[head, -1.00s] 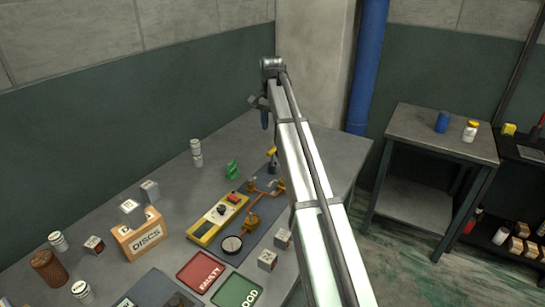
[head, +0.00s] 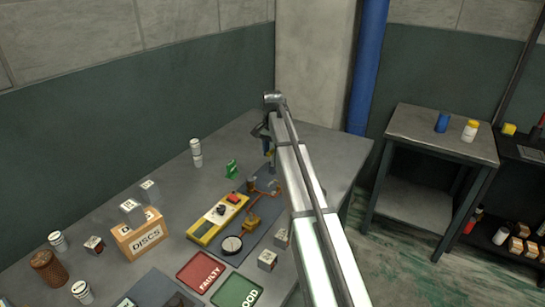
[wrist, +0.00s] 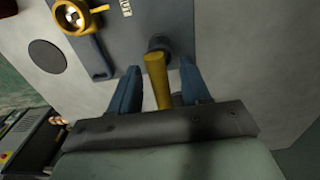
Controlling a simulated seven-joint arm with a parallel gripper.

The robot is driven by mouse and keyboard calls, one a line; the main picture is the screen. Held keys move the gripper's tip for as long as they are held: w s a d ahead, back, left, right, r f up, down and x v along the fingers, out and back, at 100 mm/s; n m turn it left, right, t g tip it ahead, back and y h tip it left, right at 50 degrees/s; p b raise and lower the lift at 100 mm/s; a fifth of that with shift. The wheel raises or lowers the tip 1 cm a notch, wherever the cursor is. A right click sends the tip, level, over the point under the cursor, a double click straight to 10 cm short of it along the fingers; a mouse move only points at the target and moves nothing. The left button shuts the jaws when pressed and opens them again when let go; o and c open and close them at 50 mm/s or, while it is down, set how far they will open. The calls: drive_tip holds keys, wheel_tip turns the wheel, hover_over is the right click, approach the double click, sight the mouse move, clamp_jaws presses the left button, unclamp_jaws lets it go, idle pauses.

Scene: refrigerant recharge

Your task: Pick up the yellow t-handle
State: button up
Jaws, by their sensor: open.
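The yellow t-handle (wrist: 157,80) stands out from a dark round stem on the grey-blue panel (wrist: 125,40) in the wrist view. My gripper (wrist: 160,72) is open, with its blue fingers on either side of the handle. Small gaps show between the handle and both fingers. In the head view my gripper (head: 266,144) is lowered over the far end of the panel, and only a bit of yellow (head: 269,153) shows by it. My arm and fingers hide most of the handle there.
A yellow ring fitting (wrist: 82,15) sits on the panel near the handle. Copper pipework (head: 272,198), a yellow gauge unit (head: 218,218) and a green item (head: 231,169) are nearby. A red FAULTY tray (head: 201,271) and a green GOOD tray (head: 238,291) lie nearer.

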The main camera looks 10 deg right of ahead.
drive_tip(key=shift+f, duration=0.95)
drive_tip(key=shift+c, duration=0.3)
clamp_jaws()
